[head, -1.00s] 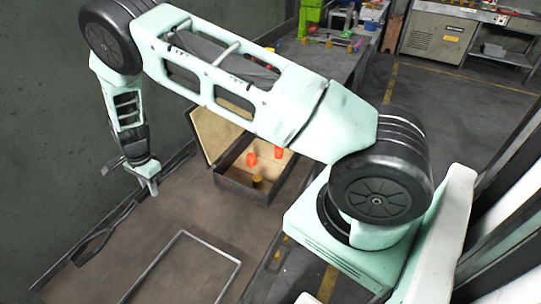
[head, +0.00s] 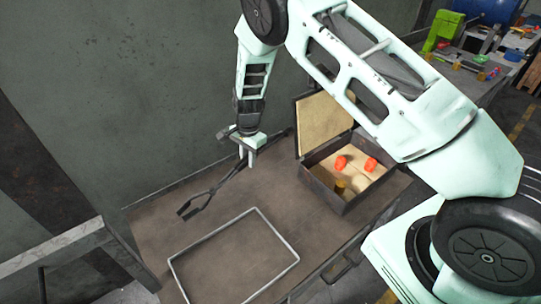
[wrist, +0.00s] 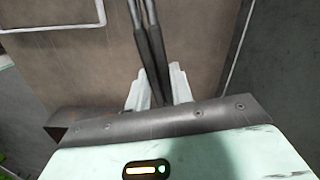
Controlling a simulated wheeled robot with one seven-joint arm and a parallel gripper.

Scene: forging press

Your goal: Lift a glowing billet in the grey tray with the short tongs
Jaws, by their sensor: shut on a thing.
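The short tongs (head: 210,193) are dark metal and lie across the brown table, jaws toward the lower left. My gripper (head: 250,152) points down at their handle part and is shut on it. In the wrist view the two dark handles (wrist: 147,45) run between the pale fingers of my gripper (wrist: 158,90). Two glowing orange billets, a left one (head: 341,162) and a right one (head: 371,164), sit in an open dark box (head: 347,205) right of my gripper. A duller brown billet (head: 340,187) stands there too. A grey rectangular rim (head: 185,279), seemingly the grey tray, looks empty.
The box's lid (head: 323,125) stands open at its back left. A dark green wall (head: 130,110) rises close behind the table (head: 160,225). My arm passes above the box's right side. Bare table lies between the tongs and the grey rim.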

